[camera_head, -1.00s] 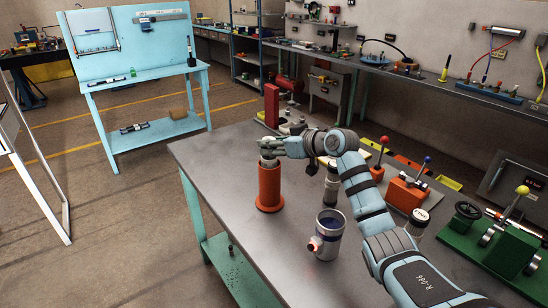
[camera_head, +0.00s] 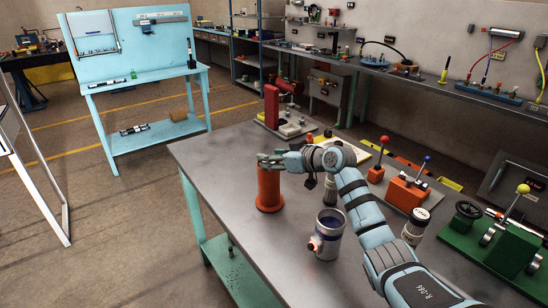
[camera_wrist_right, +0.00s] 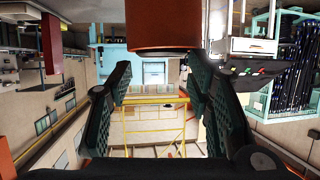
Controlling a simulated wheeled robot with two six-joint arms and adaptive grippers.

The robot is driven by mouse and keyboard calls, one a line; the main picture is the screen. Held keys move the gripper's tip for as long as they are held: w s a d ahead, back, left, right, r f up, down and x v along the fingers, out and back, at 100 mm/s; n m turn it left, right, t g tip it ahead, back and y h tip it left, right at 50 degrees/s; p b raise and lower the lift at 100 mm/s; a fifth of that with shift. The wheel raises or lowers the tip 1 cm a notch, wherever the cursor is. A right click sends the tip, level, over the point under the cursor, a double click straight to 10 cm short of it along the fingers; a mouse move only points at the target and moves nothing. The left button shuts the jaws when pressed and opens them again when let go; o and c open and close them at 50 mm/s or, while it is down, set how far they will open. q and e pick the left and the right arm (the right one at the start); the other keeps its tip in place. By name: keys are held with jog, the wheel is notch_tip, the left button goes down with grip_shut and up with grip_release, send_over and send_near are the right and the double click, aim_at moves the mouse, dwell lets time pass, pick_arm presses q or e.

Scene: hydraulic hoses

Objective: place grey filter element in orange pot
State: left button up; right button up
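The orange pot (camera_head: 269,190) stands upright near the left part of the grey workbench. My right gripper (camera_head: 268,159) is level, at the pot's top rim, and hides the opening from the head view. In the right wrist view, which is upside down, the fingers (camera_wrist_right: 160,88) are apart with nothing between them. I cannot make out the grey filter element; the inside of the pot is hidden. My left gripper is out of view.
A black-and-white cylinder (camera_head: 415,226) and an orange lever block (camera_head: 406,192) are to the right. A red post (camera_head: 271,106) stands behind. The workbench (camera_head: 215,152) is clear left of the pot.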

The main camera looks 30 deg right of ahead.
jog(key=shift+o, duration=0.6)
jog(key=shift+s+f, duration=0.1)
jog(key=shift+f, duration=0.3)
jog(key=shift+r, duration=0.15)
jog(key=r+v, duration=0.1)
jog(key=v, duration=1.1)
jog(key=shift+w+p, duration=0.25)
jog(key=shift+p, duration=0.05)
jog(key=shift+r, duration=0.1)
jog(key=shift+d, duration=0.1)
